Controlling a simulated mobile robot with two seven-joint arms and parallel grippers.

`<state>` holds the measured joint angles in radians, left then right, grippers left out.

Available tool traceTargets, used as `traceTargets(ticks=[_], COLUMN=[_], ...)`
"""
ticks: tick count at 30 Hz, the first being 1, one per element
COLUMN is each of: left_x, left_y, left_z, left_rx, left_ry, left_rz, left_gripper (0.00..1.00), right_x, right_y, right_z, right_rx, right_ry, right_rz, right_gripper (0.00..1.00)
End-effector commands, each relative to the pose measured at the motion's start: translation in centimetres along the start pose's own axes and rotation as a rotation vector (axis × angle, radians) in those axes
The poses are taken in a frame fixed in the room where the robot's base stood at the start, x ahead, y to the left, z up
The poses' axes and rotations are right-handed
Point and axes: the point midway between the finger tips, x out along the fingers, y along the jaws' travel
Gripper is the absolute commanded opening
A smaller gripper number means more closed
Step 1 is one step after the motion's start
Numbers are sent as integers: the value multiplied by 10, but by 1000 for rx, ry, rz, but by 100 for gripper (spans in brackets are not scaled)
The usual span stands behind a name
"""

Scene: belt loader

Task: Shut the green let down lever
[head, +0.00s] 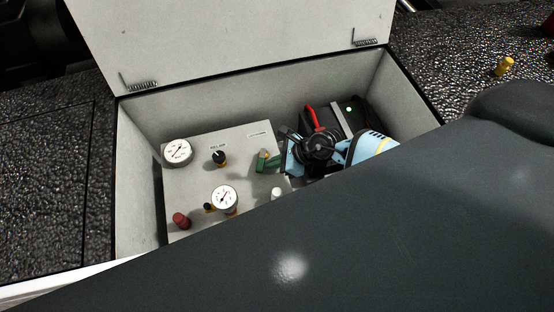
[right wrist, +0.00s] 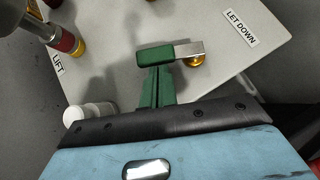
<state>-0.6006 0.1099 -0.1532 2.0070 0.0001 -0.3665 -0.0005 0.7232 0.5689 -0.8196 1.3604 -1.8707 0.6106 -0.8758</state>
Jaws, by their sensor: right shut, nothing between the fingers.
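The let down lever has a green grip (right wrist: 155,55) and a flat silver arm (right wrist: 188,49) on a brass fitting, near the LET DOWN label in the right wrist view. In the head view, the lever's green grip (head: 261,159) shows at the right side of the light grey panel. My right gripper (right wrist: 157,72) is shut and empty, its two green fingers together. Its fingertips are right by the green grip; I cannot tell whether they touch it. It also shows in the head view (head: 275,162), reaching in from the right. My left gripper is out of view.
The panel (head: 200,153) lies in a grey box with its lid (head: 230,40) open. Two white gauges, a black knob (head: 219,158), a red knob (head: 181,220) and a white knob (head: 277,194) stand on it. A red handle (head: 312,117) is behind my gripper.

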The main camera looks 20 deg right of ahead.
Motion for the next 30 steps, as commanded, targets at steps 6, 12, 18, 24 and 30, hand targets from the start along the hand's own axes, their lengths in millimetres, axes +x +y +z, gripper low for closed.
traceTargets(ticks=[6, 12, 18, 24, 30], left_x=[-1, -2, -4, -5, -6], left_y=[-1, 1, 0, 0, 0], left_z=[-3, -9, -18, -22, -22], left_rx=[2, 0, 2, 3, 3], left_ry=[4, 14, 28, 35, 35], left_rz=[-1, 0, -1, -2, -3], left_gripper=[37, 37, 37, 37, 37], right_x=[1, 5, 12, 21, 29], right_y=[0, 4, 9, 12, 13], right_z=[2, 7, 15, 23, 31], right_rx=[4, 2, 1, 3, 3], right_ry=[-1, -2, -2, -2, -2], right_rz=[-4, -4, -4, -4, -4], right_gripper=[0, 0, 0, 0, 0])
